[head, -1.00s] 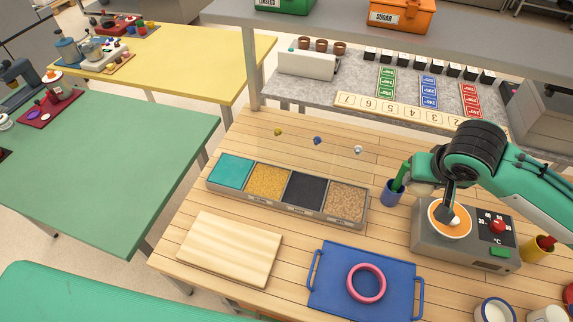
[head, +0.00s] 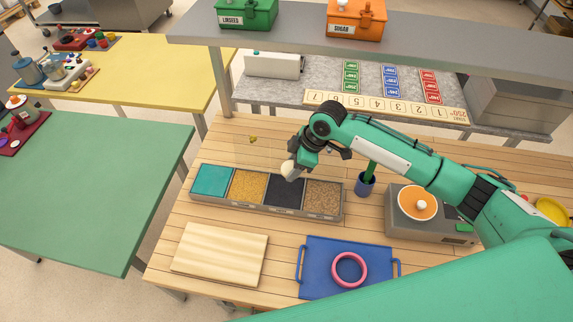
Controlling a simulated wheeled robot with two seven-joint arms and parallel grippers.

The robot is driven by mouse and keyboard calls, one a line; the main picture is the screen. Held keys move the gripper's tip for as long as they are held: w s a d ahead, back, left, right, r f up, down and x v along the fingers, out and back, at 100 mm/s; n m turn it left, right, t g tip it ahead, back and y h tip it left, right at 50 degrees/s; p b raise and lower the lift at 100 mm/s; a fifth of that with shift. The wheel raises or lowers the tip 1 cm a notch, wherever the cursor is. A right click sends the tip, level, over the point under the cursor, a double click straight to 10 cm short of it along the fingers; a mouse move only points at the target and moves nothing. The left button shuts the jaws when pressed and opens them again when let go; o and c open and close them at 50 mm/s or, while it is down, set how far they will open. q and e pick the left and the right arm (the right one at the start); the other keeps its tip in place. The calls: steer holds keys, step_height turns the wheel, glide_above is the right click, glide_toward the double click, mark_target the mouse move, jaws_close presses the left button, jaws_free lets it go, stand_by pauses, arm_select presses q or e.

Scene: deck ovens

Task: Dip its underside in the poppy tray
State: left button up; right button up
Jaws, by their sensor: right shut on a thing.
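My right gripper (head: 290,166) is shut on a small cream, rounded piece (head: 287,169). It holds the piece above the back edge of the dark-filled compartment, which looks like the poppy tray (head: 285,193). The fingers hide part of the piece, and its underside is not clearly visible. I cannot tell whether it touches the seeds, but it seems to be above them. The poppy tray sits between a yellow-filled compartment (head: 247,186) and a brown-seeded one (head: 323,197). My left gripper is not in view.
A teal compartment (head: 210,181) ends the row at left. A wooden board (head: 220,254) and a blue tray (head: 325,285) with a pink ring (head: 349,270) lie in front. A shelf (head: 420,45) hangs behind.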

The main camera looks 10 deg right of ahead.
mark_target(282, 193)
steer(key=f+n, duration=0.1)
steer(key=a+f+n+g+p, duration=0.1)
steer(key=shift+w+a+f+n, duration=0.1)
steer(key=shift+w+a+n, duration=0.2)
steer(key=shift+n, duration=0.1)
steer(key=shift+a+f+n, duration=0.1)
steer(key=shift+f+n, duration=0.2)
steer(key=shift+f, duration=0.05)
step_height(282, 193, down, 6)
steer(key=b, duration=0.5)
steer(key=shift+f+b, duration=0.3)
steer(key=shift+f, duration=0.15)
stand_by(0.6)
steer(key=shift+s+f, duration=0.1)
stand_by(1.1)
step_height(282, 193, up, 8)
steer(key=p, duration=0.7)
